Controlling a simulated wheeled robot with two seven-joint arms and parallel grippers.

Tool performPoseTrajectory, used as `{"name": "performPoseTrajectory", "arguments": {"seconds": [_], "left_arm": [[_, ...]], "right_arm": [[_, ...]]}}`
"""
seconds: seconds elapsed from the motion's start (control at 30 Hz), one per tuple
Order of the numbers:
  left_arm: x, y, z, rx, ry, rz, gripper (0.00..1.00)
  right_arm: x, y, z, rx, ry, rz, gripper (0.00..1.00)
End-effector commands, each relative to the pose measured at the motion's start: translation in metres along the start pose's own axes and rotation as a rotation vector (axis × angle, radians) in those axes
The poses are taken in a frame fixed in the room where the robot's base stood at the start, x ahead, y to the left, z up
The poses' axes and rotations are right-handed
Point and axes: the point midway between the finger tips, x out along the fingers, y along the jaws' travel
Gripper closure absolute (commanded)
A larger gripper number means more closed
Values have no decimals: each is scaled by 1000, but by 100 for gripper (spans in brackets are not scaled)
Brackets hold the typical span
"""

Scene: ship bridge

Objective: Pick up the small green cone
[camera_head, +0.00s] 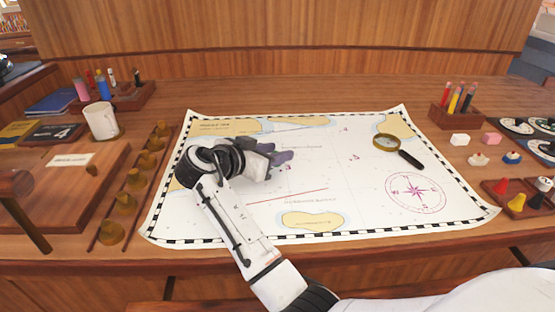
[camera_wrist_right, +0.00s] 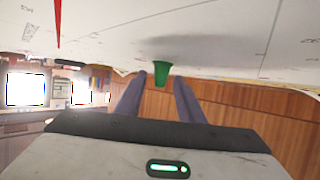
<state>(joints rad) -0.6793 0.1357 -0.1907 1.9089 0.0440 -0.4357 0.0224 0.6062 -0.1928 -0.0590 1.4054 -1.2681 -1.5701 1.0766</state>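The small green cone (camera_wrist_right: 161,71) shows in the right wrist view, standing on the white chart, which appears upside down at the top. Its wide end is against the chart. My right gripper (camera_wrist_right: 160,77) is open, with one finger on each side of the cone in that view. Gaps show between the cone and both fingers. In the head view my right gripper (camera_head: 283,157) is low over the middle of the chart, and the cone is hidden there behind it. My left gripper is not in view.
The chart (camera_head: 345,205) covers the middle of the desk. A magnifying glass (camera_head: 388,142) lies on its right part. A mug (camera_head: 102,121) and a row of brass pieces (camera_head: 126,203) stand left. A tray of cones (camera_head: 517,202) and a pencil box (camera_head: 452,117) stand right.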

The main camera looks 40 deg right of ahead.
Motion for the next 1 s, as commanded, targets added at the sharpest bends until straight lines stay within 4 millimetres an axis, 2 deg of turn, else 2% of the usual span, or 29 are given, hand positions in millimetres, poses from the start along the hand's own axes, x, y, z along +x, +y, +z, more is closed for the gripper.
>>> {"name": "performPoseTrajectory", "arguments": {"seconds": [0.23, 0.43, 0.83, 1.0], "left_arm": [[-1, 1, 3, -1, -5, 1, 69], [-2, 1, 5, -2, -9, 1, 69], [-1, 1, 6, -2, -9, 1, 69], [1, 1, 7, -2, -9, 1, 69]], "right_arm": [[3, 0, 0, -1, 1, -3, 67], [2, 0, 0, -1, 0, -3, 100], [1, -1, -3, 1, 1, -3, 100], [-8, -1, -25, 6, 1, -5, 100]]}}
